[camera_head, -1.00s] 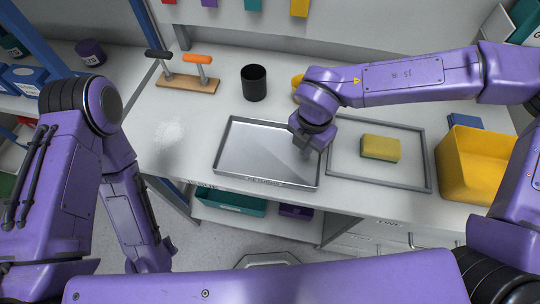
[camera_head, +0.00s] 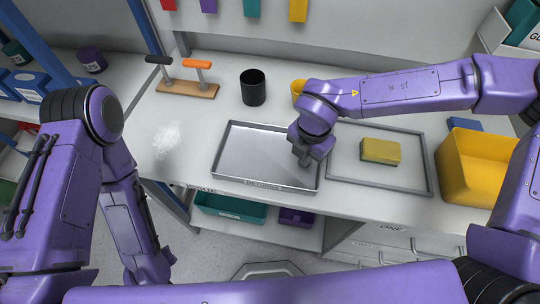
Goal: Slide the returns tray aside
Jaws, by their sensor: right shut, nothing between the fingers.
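The returns tray (camera_head: 247,166) is a shallow grey metal tray with a label on its front rim. It lies on the white bench, left of a grey-framed rectangle, and looks empty. My right gripper (camera_head: 304,162) points down at the tray's right end, with its fingers shut and nothing between them. Its tips appear inside or at the tray's right rim; I cannot tell whether they touch it. My left arm hangs at the left, and its gripper is not in view.
A yellow sponge (camera_head: 380,151) lies inside the framed area (camera_head: 428,165) at the right. A yellow bin (camera_head: 473,168) stands farther right. A black cup (camera_head: 253,87) and a wooden rack (camera_head: 187,89) stand behind the tray. White powder (camera_head: 168,139) marks the bench left of it.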

